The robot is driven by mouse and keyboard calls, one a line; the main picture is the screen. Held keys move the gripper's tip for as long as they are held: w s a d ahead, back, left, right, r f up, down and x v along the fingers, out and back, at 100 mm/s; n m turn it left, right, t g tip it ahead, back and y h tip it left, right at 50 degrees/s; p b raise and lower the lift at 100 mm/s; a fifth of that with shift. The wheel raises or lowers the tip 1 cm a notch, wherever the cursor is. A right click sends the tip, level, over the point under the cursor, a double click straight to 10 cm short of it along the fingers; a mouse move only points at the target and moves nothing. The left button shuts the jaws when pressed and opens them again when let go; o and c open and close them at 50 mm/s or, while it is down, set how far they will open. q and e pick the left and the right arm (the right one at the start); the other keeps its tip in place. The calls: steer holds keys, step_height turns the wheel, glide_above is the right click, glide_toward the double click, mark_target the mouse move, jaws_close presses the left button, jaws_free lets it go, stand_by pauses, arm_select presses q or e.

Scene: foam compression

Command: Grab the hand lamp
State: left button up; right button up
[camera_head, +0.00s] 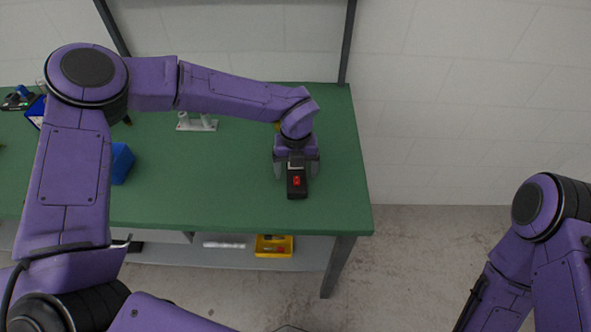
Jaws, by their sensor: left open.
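The hand lamp appears to be the small black device (297,188) with a red spot on top, lying on the green table near its right end. My left gripper (297,168) is above the table and points toward the front edge. Its two fingers are apart, one on each side of the lamp's rear part. I cannot tell whether the fingers touch it. The lamp's back end is hidden under the gripper. My right arm shows at the right edge, but its gripper is out of the picture.
The green table (215,188) has free room left of the lamp. A blue bin (121,163) and a grey metal bracket (197,123) stand on it. A yellow tray (273,246) sits on the shelf below. Dark posts rise behind the table.

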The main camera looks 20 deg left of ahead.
arm_select(q)
steer(key=shift+s+r, duration=0.1)
steer(key=shift+c, duration=1.2)
steer(key=c, duration=1.1)
steer(key=shift+o, duration=0.2)
